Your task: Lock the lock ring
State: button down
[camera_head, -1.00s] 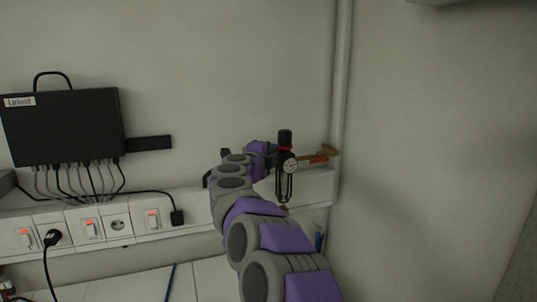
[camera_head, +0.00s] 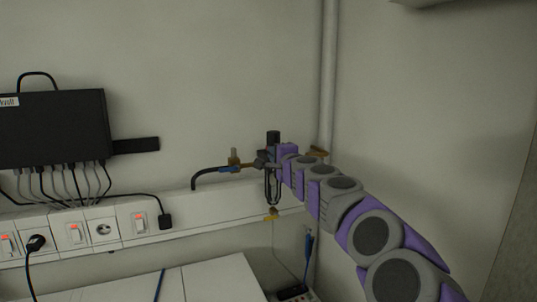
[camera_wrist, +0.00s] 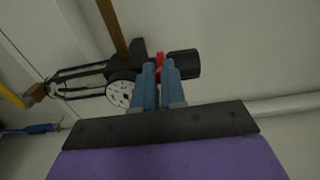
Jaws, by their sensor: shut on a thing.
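The red lock ring (camera_wrist: 160,57) is in the wrist view, between the black knob (camera_wrist: 184,64) and the black body of the regulator. My gripper (camera_wrist: 159,68) has its two blue fingers closed around the ring, one on each side. The white-faced gauge (camera_wrist: 120,93) sits beside the fingers. In the head view the regulator (camera_head: 273,190) stands upright at the wall, its black knob (camera_head: 273,137) on top. My gripper (camera_head: 282,160) reaches it from the right.
A brass valve (camera_head: 235,157), a blue connector (camera_head: 230,169) and a black hose (camera_head: 204,174) lie left of the regulator. A vertical pipe (camera_head: 328,90) and the side wall are close on the right. A socket trunking (camera_head: 188,219) runs below.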

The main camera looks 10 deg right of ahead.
jog(key=shift+w+d+f+n+g+y+p, duration=0.1)
jog(key=shift+d+n+g+y+p, duration=0.3)
jog(key=shift+n+y, duration=0.6)
jog(key=shift+d+f+n+g+y+p, duration=0.1)
jog(key=shift+d+n+g+y+p, duration=0.15)
jog(key=shift+d+n+g+y, duration=0.75)
jog(key=shift+w+f+n+y+p, duration=0.1)
jog(key=shift+n+y+p, duration=0.3)
jog(key=shift+y, duration=1.1)
jog(key=shift+s+r+y, duration=0.1)
jog(key=shift+r+y, duration=0.05)
jog(key=shift+y, duration=0.15)
jog(key=c, duration=1.2)
grip_release()
jog(key=shift+w+d, duration=0.15)
jog(key=shift+w, duration=0.05)
jog(key=shift+s+a+f, duration=0.1)
jog(key=shift+a+f, duration=0.1)
